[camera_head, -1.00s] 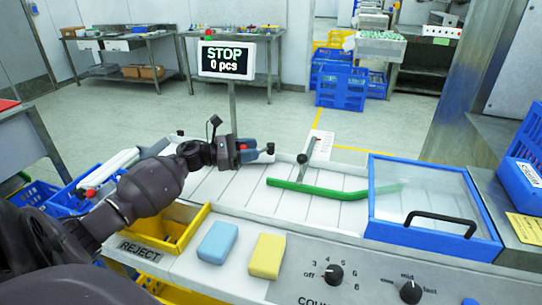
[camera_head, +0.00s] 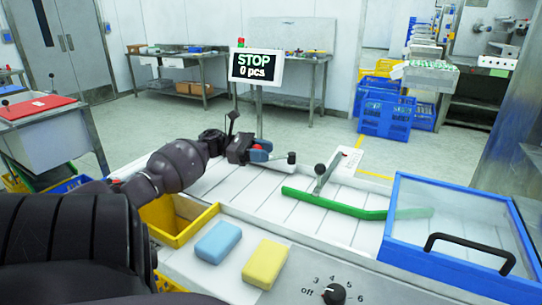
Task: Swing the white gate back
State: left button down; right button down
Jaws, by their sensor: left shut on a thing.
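My left gripper (camera_head: 258,150) is over the far left part of the white slatted belt, with its jaws shut. A short pale bar with a black knob (camera_head: 291,157) sticks out to the right from its jaws. This looks like part of the white gate, but the jaws hide most of it. A second pale flat bar (camera_head: 329,168) with a black knob stands just to the right, apart from the gripper. A curved green rail (camera_head: 335,204) lies across the belt and runs under the clear cover. My right gripper is out of view.
A blue-framed clear cover (camera_head: 455,220) with a black handle closes off the belt's right end. A yellow reject bin (camera_head: 172,238), a blue block (camera_head: 217,241) and a yellow block (camera_head: 265,263) are at the near side. A STOP display (camera_head: 255,66) stands behind the belt.

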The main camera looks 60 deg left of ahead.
pick_arm(q)
jog(key=shift+a, duration=0.1)
dwell(0.5)
jog(key=c, duration=0.8)
grip_release()
jog(key=shift+v, duration=3.8)
jog(key=shift+w+r, duration=0.1)
